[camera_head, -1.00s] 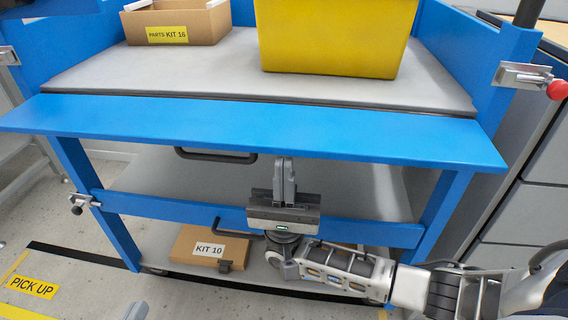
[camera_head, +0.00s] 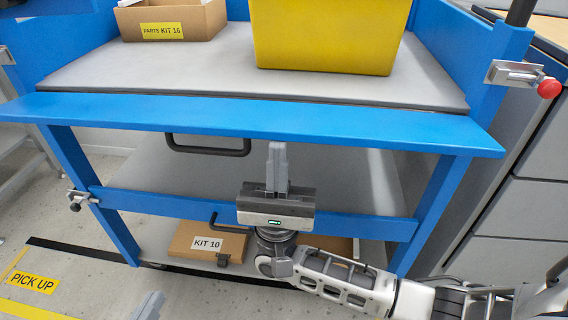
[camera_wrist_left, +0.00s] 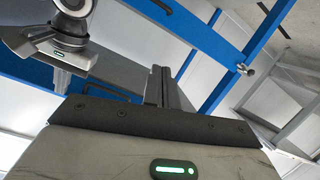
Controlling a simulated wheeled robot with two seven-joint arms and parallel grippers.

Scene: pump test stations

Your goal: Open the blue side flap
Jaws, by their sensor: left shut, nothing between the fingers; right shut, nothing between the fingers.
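The blue side flap (camera_head: 250,118) runs across the front of the cart's upper deck, sticking out towards me. Its black handle (camera_head: 208,151) shows below its front edge, left of my right gripper. My right gripper (camera_head: 277,146) is shut and empty, fingers pointing up close under the flap's front edge; contact cannot be told. It also shows in the left wrist view (camera_wrist_left: 60,80), beside the flap's underside (camera_wrist_left: 30,97) and the handle (camera_wrist_left: 105,92). My left gripper (camera_wrist_left: 160,72) is shut and empty in that view, below the cart's blue frame.
A yellow bin (camera_head: 330,35) and a parts box (camera_head: 170,20) stand on the upper deck (camera_head: 215,72). Latches sit on the left leg (camera_head: 80,198) and the right side wall (camera_head: 518,74), the latter with a red knob. A KIT 10 box (camera_head: 205,243) lies on the bottom shelf. Grey drawers stand right.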

